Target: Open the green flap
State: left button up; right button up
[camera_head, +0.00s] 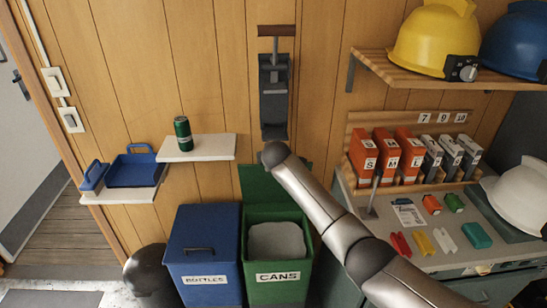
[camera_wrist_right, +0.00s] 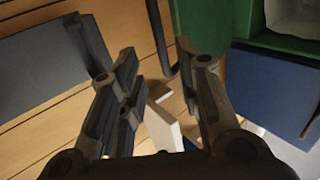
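The green flap (camera_head: 258,184) stands raised at the back of the green bin (camera_head: 278,291), which is labelled CANS. The bin's mouth is open and shows a pale grey lining or filling (camera_head: 277,241). In the right wrist view green surfaces of the flap and bin (camera_wrist_right: 205,22) fill the top right. My right gripper (camera_wrist_right: 157,52) is open, with nothing between its fingers, close to the wall beside the flap. In the head view my right arm reaches in from the lower right and hides its gripper. My left gripper is in neither view.
A blue BOTTLES bin (camera_head: 203,250) with its lid shut stands to the left. A can crusher (camera_head: 274,95) hangs on the wall above. A green can (camera_head: 184,134) stands on a white shelf (camera_head: 220,147). A crowded counter (camera_head: 400,246) is at right.

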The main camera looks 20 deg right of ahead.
jog(key=shift+v, duration=2.7)
jog(key=s+f+m+g+b, duration=0.1)
jog(key=s+f, duration=0.4)
jog(key=f, duration=0.6)
jog(key=s+d+f+m+g+y, duration=0.15)
jog(key=s+f, duration=0.25)
jog(key=f, duration=0.8)
jog(key=s+f+m+g+b, duration=0.15)
jog(key=s+f, duration=0.35)
jog(key=f, duration=0.6)
jog(key=s+f+m+g, duration=0.2)
jog(key=s+f+m, duration=0.2)
jog(key=s+f, duration=1.4)
jog(key=s+f+m+g, duration=0.1)
jog(key=s+f, duration=0.3)
jog(key=s, duration=0.7)
jog(key=s+f+m+g, duration=0.1)
jog(key=s+f, duration=0.3)
jog(key=s, duration=0.8)
jog(key=s+f+m+g, duration=0.1)
jog(key=s+f+m, duration=0.1)
jog(key=s, duration=1)
jog(key=shift+s+f+m+g+y+b, duration=0.25)
jog(key=shift+f+m+y+b, duration=0.2)
jog(key=shift+f, duration=0.45)
